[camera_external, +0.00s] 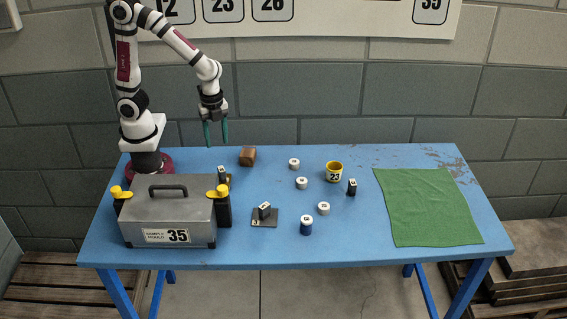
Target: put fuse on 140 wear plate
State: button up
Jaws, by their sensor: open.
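My gripper (215,135) hangs empty with its green fingers apart, above the back left of the blue table. A dark flat plate (270,221) lies left of the table's middle, with a small black block with a pale top (264,209) on it. A second dark plate (229,179) is partly hidden behind the grey toolbox, with a similar block (222,173) at it. Another small black block with a pale marked face (352,187) stands alone right of the yellow mug. The plate markings are too small to read, so I cannot tell which plate is 140 or which piece is the fuse.
The grey toolbox (167,212), marked 35, fills the front left. A green cloth (428,207) covers the right.

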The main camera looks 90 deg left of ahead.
jog(key=s+a+r+n+y, duration=0.1)
jog(key=s+a+r+n, duration=0.2)
jog(key=s, duration=0.3)
jog(key=s+a+r+n, duration=0.3)
jog(key=s+a+n, duration=0.1)
jog(key=s, duration=0.2)
jog(key=shift+s+a+n+y, duration=0.3)
jog(key=shift+s+a+y, duration=0.05)
jog(key=shift+s+y, duration=0.05)
